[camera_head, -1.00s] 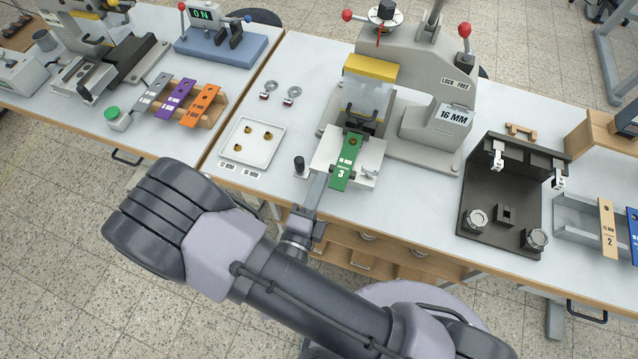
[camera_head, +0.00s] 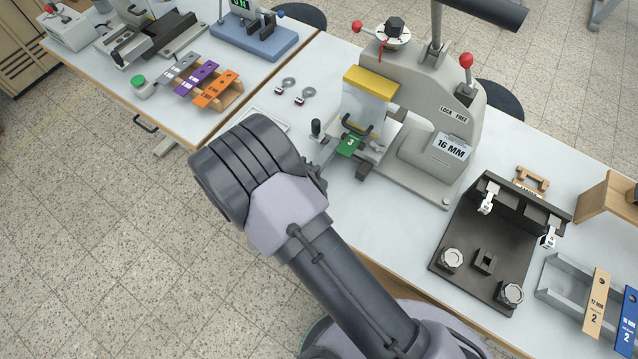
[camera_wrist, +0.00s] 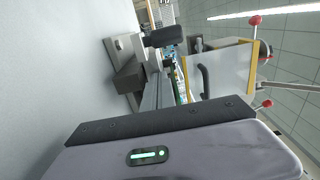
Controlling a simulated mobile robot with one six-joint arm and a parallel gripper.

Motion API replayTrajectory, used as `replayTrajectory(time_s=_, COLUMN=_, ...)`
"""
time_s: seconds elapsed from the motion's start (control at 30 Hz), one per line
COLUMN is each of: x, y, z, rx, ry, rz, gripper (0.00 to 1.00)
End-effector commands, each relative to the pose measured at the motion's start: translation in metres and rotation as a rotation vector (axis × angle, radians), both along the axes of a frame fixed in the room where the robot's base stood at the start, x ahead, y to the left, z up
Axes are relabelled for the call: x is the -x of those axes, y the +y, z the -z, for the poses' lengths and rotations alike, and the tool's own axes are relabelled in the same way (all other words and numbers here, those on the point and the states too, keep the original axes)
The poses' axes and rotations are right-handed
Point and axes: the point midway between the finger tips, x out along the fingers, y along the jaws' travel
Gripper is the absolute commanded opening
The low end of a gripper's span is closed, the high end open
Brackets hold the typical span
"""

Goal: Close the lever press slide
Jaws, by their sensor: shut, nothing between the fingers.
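The lever press (camera_head: 425,110) is a grey frame marked 16 MM, with a yellow-topped clear guard (camera_head: 367,97) at its front. Its slide carries the green plate (camera_head: 349,144) marked 3. The slide sits mostly in under the guard, and only the plate's near end shows. A black upright knob (camera_head: 316,128) stands at the slide's left; a dark knob (camera_wrist: 165,37) shows in the wrist view. My gripper (camera_head: 326,152) is shut and empty at the slide's front left, partly hidden by my arm. I cannot tell whether it touches the slide.
A black fixture (camera_head: 490,240) with clamps and knobs stands right of the press. Two metal rings (camera_head: 297,90) lie left of it. A white tray (camera_head: 262,117) is largely hidden behind my arm. Colored plates (camera_head: 200,78) rest on the left table.

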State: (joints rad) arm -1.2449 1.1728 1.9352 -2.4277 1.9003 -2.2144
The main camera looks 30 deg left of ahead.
Motion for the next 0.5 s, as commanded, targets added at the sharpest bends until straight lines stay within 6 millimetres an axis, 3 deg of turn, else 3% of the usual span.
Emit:
replayTrajectory(time_s=0.2, x=-0.023, y=-0.002, z=0.000, rx=-0.001, ry=0.000, rz=0.000, gripper=0.00)
replayTrajectory(time_s=0.5, x=-0.033, y=-0.002, z=0.000, rx=-0.002, ry=0.000, rz=0.000, gripper=0.00)
